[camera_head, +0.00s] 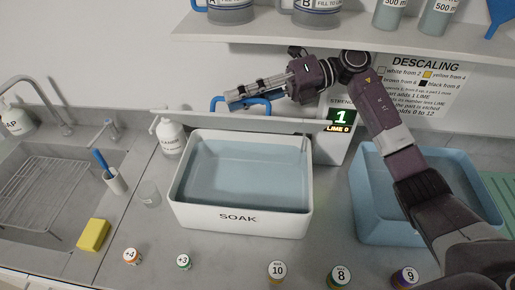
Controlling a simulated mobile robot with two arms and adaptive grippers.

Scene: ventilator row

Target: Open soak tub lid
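The white soak tub (240,219), marked SOAK, stands on the counter in the middle of the view. Its top is open and bluish liquid fills it. Its white lid (220,124) is raised at the back of the tub and shows nearly edge-on. A blue handle (217,104) shows just beyond the lid's edge. My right gripper (240,95) points left, with its fingers at the blue handle and covering part of it. I cannot tell whether the fingers hold the handle or only touch it. My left gripper is not in view.
A blue tub (369,221) stands right of the soak tub, under my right arm. A display (341,118) reads 1 and LIME 0. A white bottle (171,139), a clear cup (149,194) and a sponge (93,235) are to the left. Several numbered jars line the front.

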